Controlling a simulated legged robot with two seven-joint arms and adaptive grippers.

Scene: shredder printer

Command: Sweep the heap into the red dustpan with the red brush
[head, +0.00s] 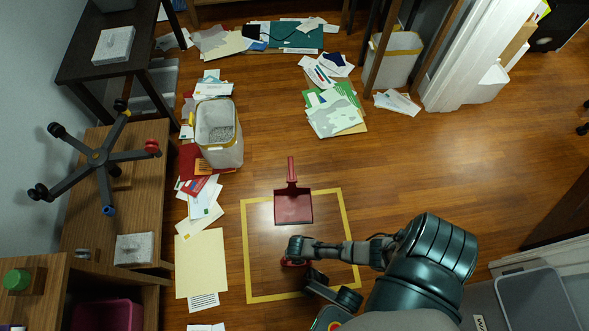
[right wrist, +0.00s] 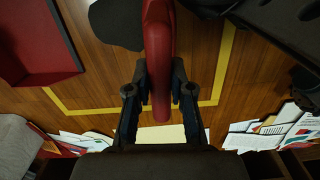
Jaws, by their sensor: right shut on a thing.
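The red dustpan (head: 293,208) lies on the wood floor inside a yellow taped square, its handle pointing away from me. Its edge also shows at the left of the right wrist view (right wrist: 42,45). My right gripper (right wrist: 159,92) is shut on the handle of the red brush (right wrist: 159,60), low over the taped square and nearer me than the dustpan. In the head view only a bit of the brush (head: 290,262) shows under the gripper. A dark grey patch (right wrist: 117,24) lies beside the brush; I cannot tell if it is the heap. My left gripper is not in view.
The yellow tape (head: 248,262) borders the square. Papers (head: 203,265) lie to its left, near a waste bin (head: 218,130) with a yellow rim. More papers (head: 335,110) lie farther back. A wooden cabinet (head: 140,215) stands at left. The floor right of the dustpan is clear.

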